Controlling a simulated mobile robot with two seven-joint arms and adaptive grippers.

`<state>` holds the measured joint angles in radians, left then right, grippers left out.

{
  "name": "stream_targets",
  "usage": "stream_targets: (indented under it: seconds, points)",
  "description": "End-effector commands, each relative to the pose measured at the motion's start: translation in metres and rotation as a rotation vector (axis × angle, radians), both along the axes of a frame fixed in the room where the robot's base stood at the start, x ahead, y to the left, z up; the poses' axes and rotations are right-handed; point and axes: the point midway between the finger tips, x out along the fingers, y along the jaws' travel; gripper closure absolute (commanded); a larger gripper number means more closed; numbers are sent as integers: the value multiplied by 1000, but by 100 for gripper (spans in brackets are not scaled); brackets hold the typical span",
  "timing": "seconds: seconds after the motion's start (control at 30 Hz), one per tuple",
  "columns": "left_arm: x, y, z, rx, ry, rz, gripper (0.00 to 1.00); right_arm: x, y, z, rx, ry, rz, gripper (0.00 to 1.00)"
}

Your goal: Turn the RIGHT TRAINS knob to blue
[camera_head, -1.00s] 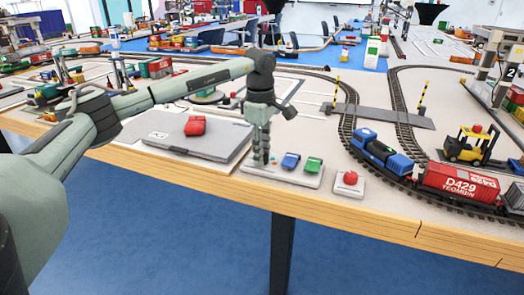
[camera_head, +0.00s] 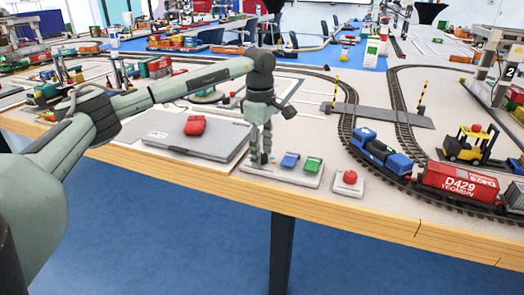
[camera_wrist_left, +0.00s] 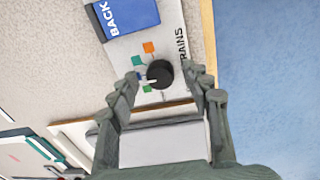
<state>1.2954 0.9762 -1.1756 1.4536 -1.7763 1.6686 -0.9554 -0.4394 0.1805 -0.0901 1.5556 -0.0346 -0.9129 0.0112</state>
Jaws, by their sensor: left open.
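The black TRAINS knob (camera_wrist_left: 160,73) shows in the left wrist view on a pale control panel (camera_wrist_left: 172,30). Orange (camera_wrist_left: 149,48), blue (camera_wrist_left: 140,75) and green (camera_wrist_left: 147,88) marks sit by it, and I cannot clearly tell which one it points to. The panel also shows in the head view (camera_head: 254,171), at the table's front edge. My left gripper (camera_head: 263,158) points down over the panel's left end and hides the knob there. In the wrist view its open fingers (camera_wrist_left: 165,82) stand on either side of the knob, with no clear contact. My right gripper is out of view.
A grey plate with a red object (camera_head: 195,125) lies left. A blue locomotive (camera_head: 380,152) stands on the track.

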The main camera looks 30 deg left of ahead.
Motion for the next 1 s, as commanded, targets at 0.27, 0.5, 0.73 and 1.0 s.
stream_targets:
  seconds: [0.27, 0.5, 0.73, 1.0]
  points:
    - [-1, -1, 36, 0, -5, 0, 51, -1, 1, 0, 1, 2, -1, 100]
    - [-4, -2, 87, -1, -3, -1, 51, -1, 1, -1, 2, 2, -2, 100]
    - [-6, -1, 115, -1, -2, 0, 51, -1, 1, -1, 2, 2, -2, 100]
    - [-6, -1, 120, -1, -1, 0, 51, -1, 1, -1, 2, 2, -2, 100]
